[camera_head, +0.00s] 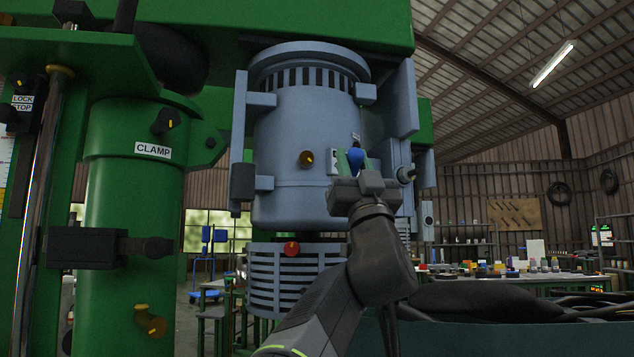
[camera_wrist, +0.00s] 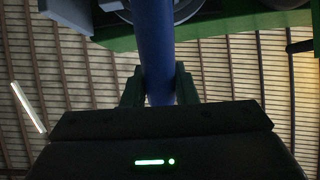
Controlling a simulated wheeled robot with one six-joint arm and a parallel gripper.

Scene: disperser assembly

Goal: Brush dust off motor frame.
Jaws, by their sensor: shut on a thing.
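The motor frame (camera_head: 305,140) is the large blue-grey cylinder with a slotted top band, mounted under the green beam. My gripper (camera_head: 352,163) is in front of its right side in the head view, pointing up. My gripper is shut on a blue handle (camera_head: 356,157), which shows larger in the wrist view (camera_wrist: 153,45) between the green fingers (camera_wrist: 158,88). The far end of the handle runs out of the wrist view at the top, so any bristles are hidden. I cannot tell whether the held thing touches the frame. No dust can be made out.
A green column with a CLAMP label (camera_head: 153,150) stands at left, with a dark clamp block (camera_head: 105,248) on it. A slotted blue-grey lower housing (camera_head: 290,278) sits below the motor. A workbench with small items (camera_head: 520,270) is at the back right.

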